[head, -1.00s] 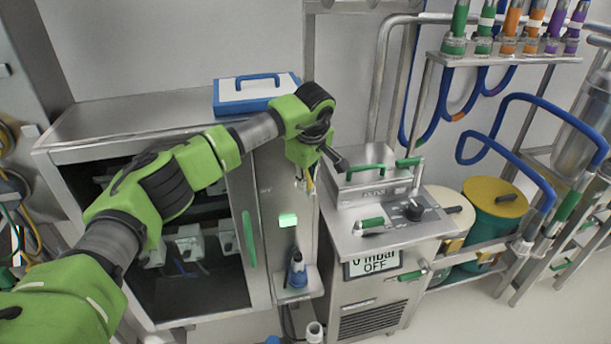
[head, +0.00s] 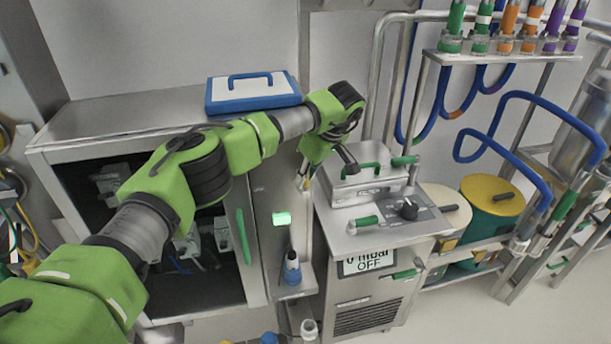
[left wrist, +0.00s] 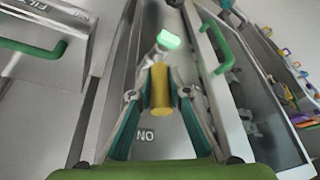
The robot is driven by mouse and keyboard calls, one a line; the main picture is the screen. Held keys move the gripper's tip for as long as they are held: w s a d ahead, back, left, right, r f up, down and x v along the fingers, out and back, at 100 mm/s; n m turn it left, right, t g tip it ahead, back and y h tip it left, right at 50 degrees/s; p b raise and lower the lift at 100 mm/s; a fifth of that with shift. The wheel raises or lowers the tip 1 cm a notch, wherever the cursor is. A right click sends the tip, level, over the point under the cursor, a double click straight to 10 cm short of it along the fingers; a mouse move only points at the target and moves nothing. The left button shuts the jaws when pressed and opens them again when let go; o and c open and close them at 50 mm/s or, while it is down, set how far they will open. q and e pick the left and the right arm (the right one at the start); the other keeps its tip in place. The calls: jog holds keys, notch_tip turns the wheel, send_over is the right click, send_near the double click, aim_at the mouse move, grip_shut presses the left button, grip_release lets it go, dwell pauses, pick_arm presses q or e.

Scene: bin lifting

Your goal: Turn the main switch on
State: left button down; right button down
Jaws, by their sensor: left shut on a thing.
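The main switch handle (left wrist: 161,88) is a yellow cylinder on the grey panel between the glass-door cabinet and the pump unit. In the left wrist view my left gripper (left wrist: 160,72) is shut on it, one finger on each side. Lettering that reads "NO" in this view is on the panel just beside the handle. In the head view my left gripper (head: 304,176) is at the upper part of the panel, and little of the handle shows. A lit green lamp (head: 281,218) is on the panel, and also shows in the left wrist view (left wrist: 168,39). My right gripper is not in view.
The pump unit (head: 345,218) stands right of the panel; its display (head: 369,262) shows "OFF". The open-fronted or glass cabinet (head: 110,141) is left, with a blue and white case (head: 252,92) on top.

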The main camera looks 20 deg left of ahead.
pick_arm(q)
jog(key=c, duration=1.9)
grip_release()
jog(key=shift+f, duration=0.25)
jog(key=shift+r, duration=0.2)
jog(key=v, duration=1.1)
jog(key=shift+d+r, duration=0.25)
jog(key=shift+d, duration=0.05)
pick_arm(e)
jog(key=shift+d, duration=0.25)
